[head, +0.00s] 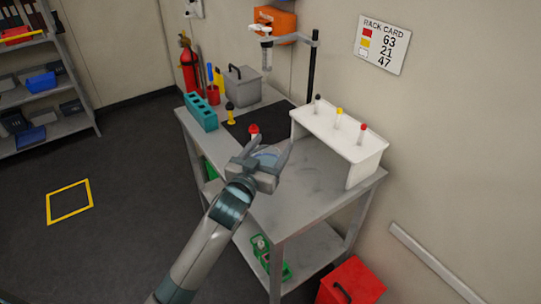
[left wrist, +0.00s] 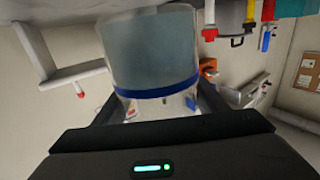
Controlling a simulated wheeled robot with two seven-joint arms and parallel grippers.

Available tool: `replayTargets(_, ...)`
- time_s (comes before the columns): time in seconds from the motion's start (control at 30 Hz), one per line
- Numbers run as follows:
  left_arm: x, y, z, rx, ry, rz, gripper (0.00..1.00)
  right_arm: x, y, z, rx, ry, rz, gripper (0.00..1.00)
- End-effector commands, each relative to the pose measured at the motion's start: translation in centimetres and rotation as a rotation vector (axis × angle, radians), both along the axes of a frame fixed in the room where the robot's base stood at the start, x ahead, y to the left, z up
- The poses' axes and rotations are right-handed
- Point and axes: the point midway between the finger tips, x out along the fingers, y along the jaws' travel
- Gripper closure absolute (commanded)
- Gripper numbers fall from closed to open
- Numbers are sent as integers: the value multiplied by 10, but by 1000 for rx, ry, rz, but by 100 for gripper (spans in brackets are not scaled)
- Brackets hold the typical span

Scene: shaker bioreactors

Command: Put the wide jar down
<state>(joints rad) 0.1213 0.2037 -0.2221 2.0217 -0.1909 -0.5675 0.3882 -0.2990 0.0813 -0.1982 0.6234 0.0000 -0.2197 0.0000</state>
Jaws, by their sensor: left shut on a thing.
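The wide jar (head: 266,157) is a clear, pale-blue vessel in the head view, mostly hidden by my gripper. In the left wrist view the jar (left wrist: 152,52) looks large, with a dark blue band round one end. My left gripper (head: 265,153) is shut on the jar, one finger on each side of it. It is over the front left part of the grey bench (head: 303,206). I cannot tell whether the jar touches the bench top. My right gripper is in neither view.
A white rack (head: 366,165) with three capped tubes stands at the right. Behind the jar are a red-capped tube (head: 254,131), a dark mat (head: 262,122), a teal block (head: 200,112) and a clamp stand (head: 312,70). Bare bench top lies right of the jar.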

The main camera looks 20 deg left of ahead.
Motion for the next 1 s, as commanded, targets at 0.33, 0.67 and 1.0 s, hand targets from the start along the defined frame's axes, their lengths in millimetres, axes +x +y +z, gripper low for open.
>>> replayTargets(0.33,0,1,0,0,-3,-1,79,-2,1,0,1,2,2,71)
replayTargets(0.67,0,1,-30,-1,0,-1,79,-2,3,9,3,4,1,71)
replayTargets(1.0,0,1,-40,0,-4,-2,79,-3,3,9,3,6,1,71)
